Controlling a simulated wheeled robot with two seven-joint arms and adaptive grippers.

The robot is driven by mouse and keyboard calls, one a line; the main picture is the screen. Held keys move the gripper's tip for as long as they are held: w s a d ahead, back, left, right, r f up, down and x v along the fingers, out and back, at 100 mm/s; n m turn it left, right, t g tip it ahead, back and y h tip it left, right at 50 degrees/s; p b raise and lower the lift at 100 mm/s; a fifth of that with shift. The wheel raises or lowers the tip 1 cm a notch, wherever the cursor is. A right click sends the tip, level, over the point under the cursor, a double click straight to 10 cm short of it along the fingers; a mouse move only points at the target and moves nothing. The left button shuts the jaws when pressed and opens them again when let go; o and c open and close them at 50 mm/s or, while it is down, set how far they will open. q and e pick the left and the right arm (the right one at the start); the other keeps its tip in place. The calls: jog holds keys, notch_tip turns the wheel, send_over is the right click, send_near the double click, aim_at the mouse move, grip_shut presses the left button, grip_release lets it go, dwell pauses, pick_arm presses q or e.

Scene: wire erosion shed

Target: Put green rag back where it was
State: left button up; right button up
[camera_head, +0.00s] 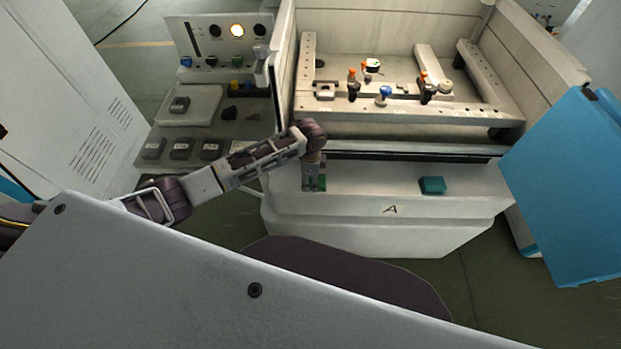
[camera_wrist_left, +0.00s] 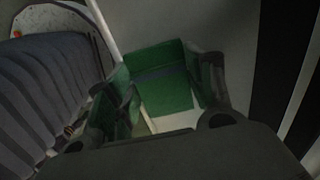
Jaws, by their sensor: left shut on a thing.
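My left gripper (camera_head: 314,184) points down at the left part of the machine's white front ledge (camera_head: 370,178). It is shut on the green rag, of which only small green patches (camera_head: 308,184) show around the fingers in the head view. In the left wrist view the green rag (camera_wrist_left: 165,92) shows as a flat green piece with a darker band, between the dark fingers of my left gripper (camera_wrist_left: 170,108). I cannot tell whether the rag touches the ledge. My right gripper is not in view.
A small teal block (camera_head: 432,185) lies on the ledge to the right, with clear room between. Behind is the work tank with clamps and a rail (camera_head: 400,108). A control panel (camera_head: 225,65) stands at left, a blue door (camera_head: 570,185) at right.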

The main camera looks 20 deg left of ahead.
pick_arm(q)
jog(key=o, duration=1.1)
jog(key=shift+o, duration=0.2)
notch_tip(320, 180, up, 12)
jog(key=shift+r, duration=0.1)
dwell(0.4)
